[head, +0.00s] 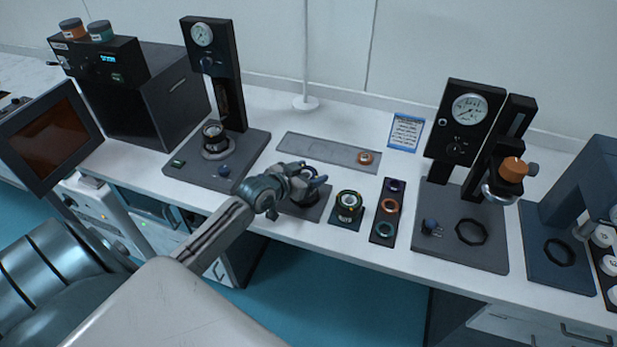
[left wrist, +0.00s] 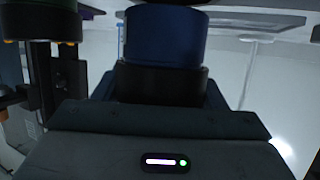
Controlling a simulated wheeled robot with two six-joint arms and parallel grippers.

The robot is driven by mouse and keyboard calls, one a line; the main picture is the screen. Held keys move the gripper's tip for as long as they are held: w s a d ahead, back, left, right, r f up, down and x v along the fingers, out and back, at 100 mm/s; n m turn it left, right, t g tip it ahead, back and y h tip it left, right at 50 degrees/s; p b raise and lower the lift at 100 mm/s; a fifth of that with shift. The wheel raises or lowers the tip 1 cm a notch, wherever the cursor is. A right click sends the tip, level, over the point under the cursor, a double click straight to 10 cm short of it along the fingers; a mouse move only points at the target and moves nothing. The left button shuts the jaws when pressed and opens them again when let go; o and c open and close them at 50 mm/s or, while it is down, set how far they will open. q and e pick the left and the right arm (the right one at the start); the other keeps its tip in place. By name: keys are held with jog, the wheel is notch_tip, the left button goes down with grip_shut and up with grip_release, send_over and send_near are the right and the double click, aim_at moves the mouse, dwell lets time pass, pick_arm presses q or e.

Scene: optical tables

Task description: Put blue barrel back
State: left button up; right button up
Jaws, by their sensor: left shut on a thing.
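The blue barrel (left wrist: 165,38) fills the upper middle of the left wrist view, a dark blue cylinder with a black section. In the head view the barrel (head: 313,191) is mostly hidden by my left gripper (head: 308,180). My left gripper is shut on it, over a small dark square base (head: 304,209) near the table's front edge. I cannot tell whether the barrel touches that base. The fingers are not clear in the left wrist view. My right gripper is not in view.
A green-ringed barrel (head: 349,203) stands just right of my gripper. A dark strip with coloured rings (head: 388,207) lies beyond it. Gauge stands rise at left (head: 215,60) and right (head: 463,130). A flat grey plate (head: 320,149) with an orange ring lies behind.

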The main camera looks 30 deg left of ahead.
pick_arm(q)
jog(key=shift+f, duration=1.2)
jog(key=shift+f, duration=0.15)
jog(key=o, duration=1.2)
jog(key=shift+r+p, duration=0.25)
jog(key=shift+p, duration=0.05)
jog(key=shift+s+a, duration=0.1)
jog(key=shift+s, duration=0.3)
jog(key=v, duration=1.1)
jog(key=shift+s+r, duration=0.1)
jog(key=shift+s, duration=0.05)
